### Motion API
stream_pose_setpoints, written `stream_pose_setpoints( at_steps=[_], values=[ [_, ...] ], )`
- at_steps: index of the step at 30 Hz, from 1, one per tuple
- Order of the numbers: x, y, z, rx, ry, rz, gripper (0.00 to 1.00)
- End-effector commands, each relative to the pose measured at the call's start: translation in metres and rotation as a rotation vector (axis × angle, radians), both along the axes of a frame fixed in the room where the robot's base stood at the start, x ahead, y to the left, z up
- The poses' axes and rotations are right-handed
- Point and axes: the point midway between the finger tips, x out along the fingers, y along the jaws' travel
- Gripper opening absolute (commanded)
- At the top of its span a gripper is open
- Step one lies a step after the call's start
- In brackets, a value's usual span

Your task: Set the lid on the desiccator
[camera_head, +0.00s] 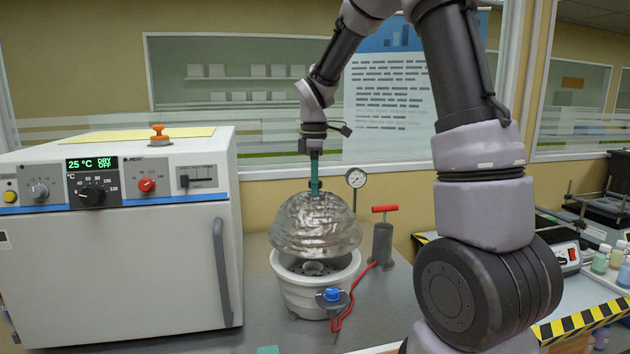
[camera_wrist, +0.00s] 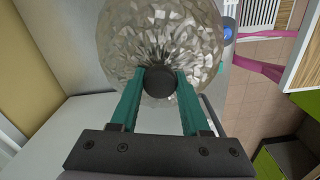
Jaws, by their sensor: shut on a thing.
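The desiccator lid (camera_head: 314,226) is a clear, faceted dome, held a little above the white desiccator base (camera_head: 300,293). A gap shows between the lid's rim and the base, with a small round vessel on the perforated plate inside. My gripper (camera_head: 315,190) points down and is shut on the lid's knob. In the wrist view my gripper (camera_wrist: 158,82) has its two green fingers on either side of the dark round knob (camera_wrist: 159,81), with the lid (camera_wrist: 165,35) spread out beyond it. The lid looks about level and roughly above the base.
A white oven (camera_head: 120,260) stands close on the left. A pressure gauge (camera_head: 356,178) and a hand pump (camera_head: 382,243) with a red handle stand behind right. A red hose (camera_head: 352,300) runs to the blue valve (camera_head: 332,295) at the base's front. My arm hides part of the right bench.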

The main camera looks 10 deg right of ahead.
Motion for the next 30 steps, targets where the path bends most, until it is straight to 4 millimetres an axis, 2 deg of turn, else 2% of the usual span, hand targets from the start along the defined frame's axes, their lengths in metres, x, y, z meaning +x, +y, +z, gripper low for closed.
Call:
stream_pose_setpoints(
  at_steps=[6, 15, 30],
  values=[
    [0.0, 0.0, -0.024, 0.0, 0.001, -0.001, 0.0],
    [0.0, 0.0, -0.049, 0.0, 0.0, -0.001, 0.0],
    [0.0, 0.0, -0.054, 0.001, -0.002, -0.002, 0.0]
  ],
)
